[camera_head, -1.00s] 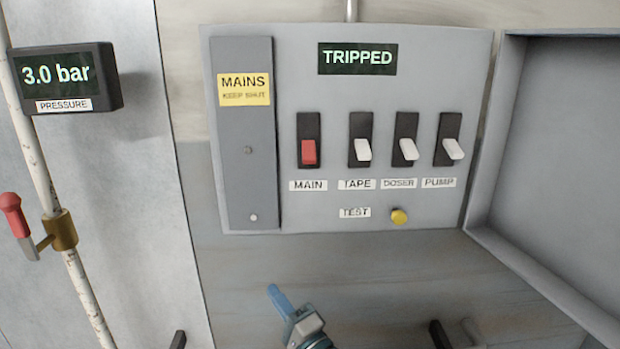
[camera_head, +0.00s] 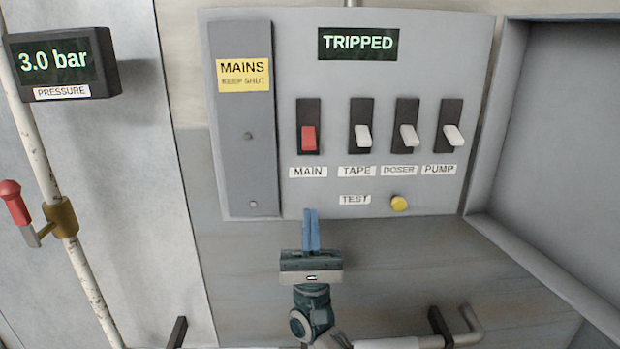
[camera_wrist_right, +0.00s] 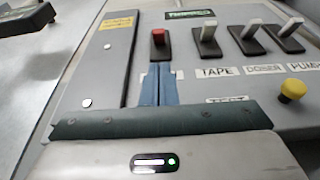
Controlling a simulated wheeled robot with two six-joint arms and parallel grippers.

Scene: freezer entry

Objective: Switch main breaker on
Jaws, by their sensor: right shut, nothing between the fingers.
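The breaker panel (camera_head: 350,190) is grey, with a display (camera_head: 358,43) reading TRIPPED. The red MAIN breaker switch (camera_head: 309,138) sits in a black slot at the left of the row, its lever at the lower part of the slot. It also shows in the right wrist view (camera_wrist_right: 158,37). My right gripper (camera_head: 311,212) has blue fingers together with nothing between them. Its tips are below the MAIN label (camera_head: 308,172), at the panel's lower edge in the head view. In the wrist view the tips lie just below the red lever and cover part of the label. My left gripper is not in view.
White TAPE (camera_head: 363,136), DOSER (camera_head: 408,136) and PUMP (camera_head: 453,136) switches stand to the right. A yellow TEST button (camera_head: 399,203) is below them. The grey MAINS cover (camera_head: 249,170) is at the left. An open panel door (camera_head: 560,130) stands at the right.

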